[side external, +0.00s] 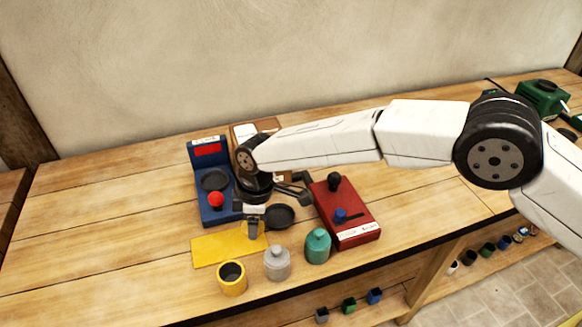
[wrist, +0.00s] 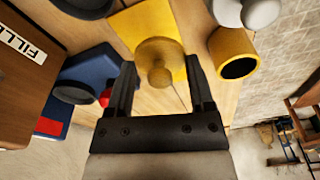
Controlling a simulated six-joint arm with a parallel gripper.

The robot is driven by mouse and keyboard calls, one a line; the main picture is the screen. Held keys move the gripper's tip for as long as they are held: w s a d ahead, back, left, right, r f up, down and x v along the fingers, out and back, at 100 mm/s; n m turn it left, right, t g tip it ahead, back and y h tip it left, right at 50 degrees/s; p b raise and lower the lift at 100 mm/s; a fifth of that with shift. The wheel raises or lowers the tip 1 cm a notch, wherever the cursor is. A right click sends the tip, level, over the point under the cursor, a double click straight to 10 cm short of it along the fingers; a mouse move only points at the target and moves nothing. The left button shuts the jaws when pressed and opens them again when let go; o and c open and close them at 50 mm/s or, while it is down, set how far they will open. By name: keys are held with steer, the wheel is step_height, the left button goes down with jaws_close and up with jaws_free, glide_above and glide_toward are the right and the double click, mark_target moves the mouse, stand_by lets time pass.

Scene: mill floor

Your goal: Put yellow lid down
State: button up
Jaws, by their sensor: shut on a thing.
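The yellow lid (wrist: 160,58), a round disc with a knob, sits between my fingers in the wrist view. My gripper (wrist: 160,72) is shut on it. In the side view, my gripper (side external: 252,230) is low over the right part of a flat yellow mat (side external: 212,250). The lid is hard to tell from the mat there. The mat also shows behind the lid in the wrist view (wrist: 125,28). I cannot tell whether the lid touches the mat. An open yellow pot (side external: 232,284) with a dark inside stands in front of the mat; it also shows in the wrist view (wrist: 222,45).
A grey jar (side external: 277,264) and a teal jar (side external: 318,247) stand right of the pot. A dark round dish (side external: 279,217) is right of my gripper. A blue device (side external: 213,212) with a red ball stands behind; a red box (side external: 347,222) lies right. The table's front left is clear.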

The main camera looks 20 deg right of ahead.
mark_target(246, 222)
steer(key=shift+w+a+f, duration=0.3)
steer(key=shift+w+f, duration=0.15)
steer(key=shift+f, duration=0.15)
steer(key=shift+w+a+f, duration=0.25)
steer(key=shift+w+f, duration=0.15)
steer(key=shift+f, duration=0.15)
steer(key=shift+f, duration=0.1)
steer(key=shift+w+a+f, duration=0.15)
steer(key=shift+w+f, duration=0.1)
steer(key=shift+f, duration=1.55)
steer(key=o, duration=1.2)
steer(key=shift+f, duration=0.15)
steer(key=shift+s+d+r, duration=0.1)
steer(key=shift+d+r, duration=0.15)
steer(key=shift+r, duration=1.8)
steer(key=shift+s+d+r, duration=0.1)
steer(key=shift+d+r, duration=0.1)
steer(key=shift+r, duration=1.85)
steer(key=shift+d+r, duration=0.25)
steer(key=shift+r, duration=1.8)
